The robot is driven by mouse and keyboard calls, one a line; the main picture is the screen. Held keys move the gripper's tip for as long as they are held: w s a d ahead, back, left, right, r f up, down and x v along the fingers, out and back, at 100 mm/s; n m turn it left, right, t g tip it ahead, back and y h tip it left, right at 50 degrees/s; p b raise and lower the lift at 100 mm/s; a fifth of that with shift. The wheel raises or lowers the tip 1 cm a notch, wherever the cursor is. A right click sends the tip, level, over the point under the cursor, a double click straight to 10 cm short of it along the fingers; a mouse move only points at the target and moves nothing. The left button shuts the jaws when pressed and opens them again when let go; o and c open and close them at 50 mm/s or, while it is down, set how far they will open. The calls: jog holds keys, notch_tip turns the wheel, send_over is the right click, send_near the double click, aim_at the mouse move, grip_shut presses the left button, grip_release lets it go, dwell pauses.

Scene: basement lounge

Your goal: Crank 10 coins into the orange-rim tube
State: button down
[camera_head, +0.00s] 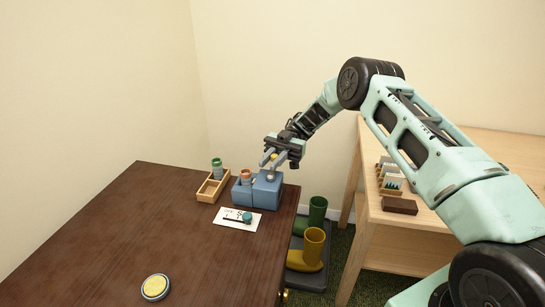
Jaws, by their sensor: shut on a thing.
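A blue coin machine (265,194) stands near the far right corner of the dark table. The orange-rim tube (246,175) stands upright in the lower left part of the machine. Its contents are too small to make out. My gripper (271,160) is above the machine's right block, with its fingers around a small yellow knob (274,156), apparently the crank's handle. A grey metal piece (271,177) shows on top of the block under the fingers. The crank's arm is mostly hidden by my gripper.
A wooden tray (204,196) left of the machine holds a green-rim tube (217,164). A white card (228,221) with a dark teal object lies in front. Boots (312,246) stand beside the table; a pale wooden table (450,143) is right.

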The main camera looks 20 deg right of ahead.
jog(key=shift+s+a+f, duration=0.1)
dwell(0.3)
jog(key=c, duration=1.3)
grip_release()
notch_tip(320, 180, up, 10)
jog(key=shift+p, duration=0.35)
jog(key=shift+c, duration=0.2)
